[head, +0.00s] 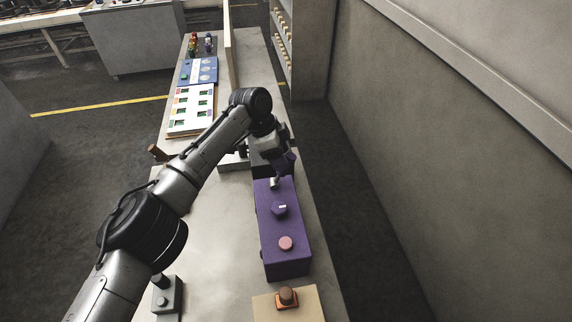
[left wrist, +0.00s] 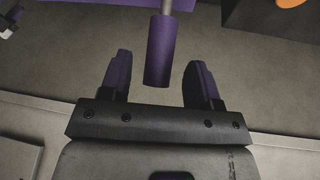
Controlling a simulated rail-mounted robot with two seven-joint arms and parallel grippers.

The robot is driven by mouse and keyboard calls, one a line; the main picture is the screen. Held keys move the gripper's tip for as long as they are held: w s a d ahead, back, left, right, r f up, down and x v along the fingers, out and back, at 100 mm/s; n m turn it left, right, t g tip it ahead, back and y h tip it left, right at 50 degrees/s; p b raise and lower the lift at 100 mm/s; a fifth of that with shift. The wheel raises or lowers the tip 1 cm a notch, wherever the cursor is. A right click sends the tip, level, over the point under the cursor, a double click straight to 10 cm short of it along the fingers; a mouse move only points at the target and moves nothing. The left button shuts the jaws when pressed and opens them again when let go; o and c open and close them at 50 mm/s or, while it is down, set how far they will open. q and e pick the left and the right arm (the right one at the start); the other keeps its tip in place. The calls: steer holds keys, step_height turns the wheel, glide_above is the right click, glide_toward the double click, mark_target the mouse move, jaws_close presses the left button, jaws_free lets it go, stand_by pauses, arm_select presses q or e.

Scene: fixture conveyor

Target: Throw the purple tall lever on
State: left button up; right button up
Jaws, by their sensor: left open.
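The purple tall lever shows in the left wrist view as a purple cylindrical grip (left wrist: 158,50) on a thin metal rod. My left gripper (left wrist: 160,62) is open, with one finger on each side of the grip in the picture. Gaps show on both sides, so no finger appears to touch it. In the head view my left gripper (head: 280,165) is at the far end of the purple box (head: 285,257), where it and the arm partly hide the lever. My right gripper is not in view.
The purple box also carries a purple knob (head: 279,208) and a pink button (head: 286,243). Nearer stand a grey control (head: 168,296) and a beige plate (head: 262,307) with an orange-brown button (head: 287,297). A white panel (head: 206,98) lies farther back. A wall (head: 450,140) runs along the right.

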arm_select(q)
steer(key=shift+x, duration=2)
jaws_close()
